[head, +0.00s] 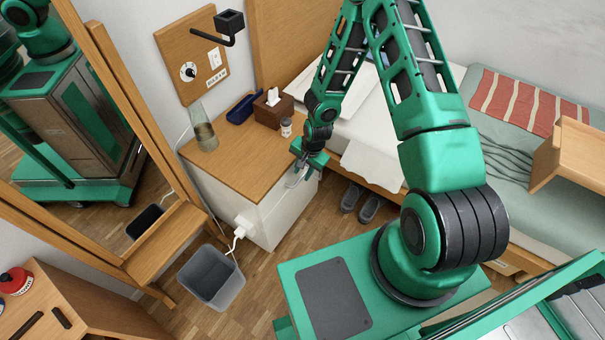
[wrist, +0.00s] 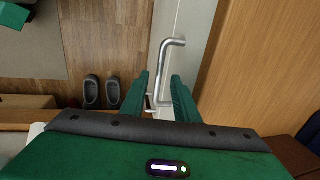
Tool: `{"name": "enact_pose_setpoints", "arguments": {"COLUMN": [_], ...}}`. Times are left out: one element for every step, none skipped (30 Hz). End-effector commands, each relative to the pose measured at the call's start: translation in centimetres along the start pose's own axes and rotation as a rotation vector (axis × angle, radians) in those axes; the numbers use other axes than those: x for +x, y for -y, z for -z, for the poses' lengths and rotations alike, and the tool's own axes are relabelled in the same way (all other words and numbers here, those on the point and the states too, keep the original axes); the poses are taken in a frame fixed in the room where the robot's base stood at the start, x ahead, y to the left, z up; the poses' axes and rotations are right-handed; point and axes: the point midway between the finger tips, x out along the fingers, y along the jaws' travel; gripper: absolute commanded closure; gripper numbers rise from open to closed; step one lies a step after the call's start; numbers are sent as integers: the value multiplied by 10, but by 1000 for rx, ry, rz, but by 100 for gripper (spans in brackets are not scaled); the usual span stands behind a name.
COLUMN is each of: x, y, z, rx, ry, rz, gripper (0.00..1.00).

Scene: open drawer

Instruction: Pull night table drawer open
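The night table has a wooden top (head: 240,158) and a white body, and stands beside the bed in the head view. Its pale drawer front (wrist: 197,25) shows as a narrow strip in the wrist view, with the wooden top at its right. The metal bar handle (wrist: 163,50) stands out from this front. My gripper (wrist: 160,76) is open, with its two green fingers on either side of the handle bar. The bar lies nearer the left finger; I cannot tell whether they touch. In the head view my gripper (head: 303,168) is at the night table's front. No drawer gap is visible.
A tissue box (head: 273,108), a small jar (head: 286,127), a blue tray (head: 241,109) and a glass vase (head: 204,132) stand on the top. A grey bin (head: 211,277) is at the left. Grey slippers (head: 360,203) lie on the floor beside the bed.

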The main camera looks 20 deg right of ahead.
Motion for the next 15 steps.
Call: {"name": "enact_pose_setpoints", "arguments": {"x": [5,8,10,12,13,14,15,16,16,16,16,16,16,16,16], "y": [0,0,0,0,0,0,0,0,0,0,0,0,0,0,0], "z": [0,0,-1,0,0,0,0,0,0,0,0,0,0,0,0], "rx": [0,0,-1,-1,-1,-1,-1,-1,-1,-1,-1,-1,-1,-1,-1], "ry": [1,1,1,0,0,0,-1,-1,-1,-1,-1,-1,-1,-1,-1], "rz": [-1,-1,-1,-1,0,0,0,0,0,0,0,0,0,0,0], "gripper": [72,72,72,72,72,72,72,72,72,72,72,72,72,72,72]}}
